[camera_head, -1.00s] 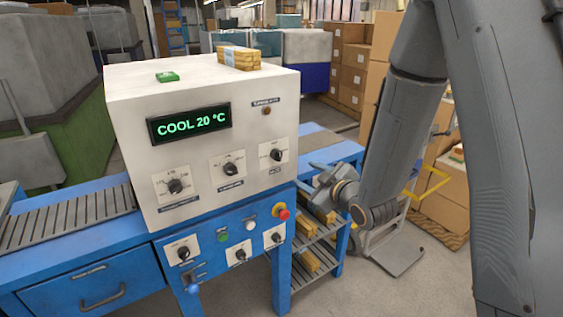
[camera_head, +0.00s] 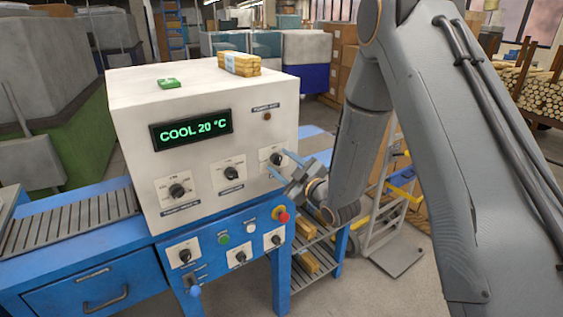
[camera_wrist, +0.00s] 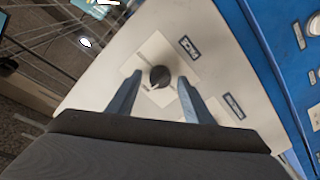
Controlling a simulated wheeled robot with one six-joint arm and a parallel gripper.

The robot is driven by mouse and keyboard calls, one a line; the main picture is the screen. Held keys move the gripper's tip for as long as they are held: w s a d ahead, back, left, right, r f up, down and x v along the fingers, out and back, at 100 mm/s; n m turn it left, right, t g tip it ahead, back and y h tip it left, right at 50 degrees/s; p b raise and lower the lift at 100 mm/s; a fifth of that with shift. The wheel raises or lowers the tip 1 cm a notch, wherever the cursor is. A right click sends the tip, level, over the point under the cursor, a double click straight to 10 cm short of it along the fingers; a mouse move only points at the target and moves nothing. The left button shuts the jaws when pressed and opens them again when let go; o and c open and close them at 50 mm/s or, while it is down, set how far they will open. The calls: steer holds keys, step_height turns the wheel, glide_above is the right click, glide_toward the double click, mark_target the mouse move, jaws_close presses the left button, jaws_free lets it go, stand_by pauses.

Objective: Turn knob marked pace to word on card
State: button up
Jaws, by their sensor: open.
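A black knob (camera_head: 277,158) sits on a pale square plate at the right of the white cabinet's front. The wrist view shows this knob (camera_wrist: 160,76) closer, with a pale pointer mark towards the lower left. A dark label beside its plate (camera_wrist: 189,46) looks like "PACE", but is small and tilted. My gripper (camera_head: 276,161) is open in front of this knob. In the wrist view its two blue fingers (camera_wrist: 160,80) lie either side of the knob; contact cannot be told. I cannot make out a card with a readable word.
The white cabinet (camera_head: 125,112) shows "COOL 20 °C" on its display (camera_head: 191,129). Other knobs (camera_head: 177,191) (camera_head: 231,172) stand left of my gripper. A red button (camera_head: 281,214) is just below. A green item (camera_head: 167,83) and wooden bundle (camera_head: 239,61) lie on top.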

steer(key=shift+w, duration=0.1)
steer(key=c, duration=1.1)
steer(key=shift+o, duration=0.2)
steer(key=shift+m, duration=0.5)
steer(key=m+b, duration=0.1)
steer(key=m, duration=0.2)
steer(key=shift+m+b, duration=0.4)
steer(key=m+b, duration=0.1)
steer(key=m, duration=0.3)
steer(key=shift+m, duration=0.3)
steer(key=m, duration=0.4)
steer(key=shift+m, duration=2.2)
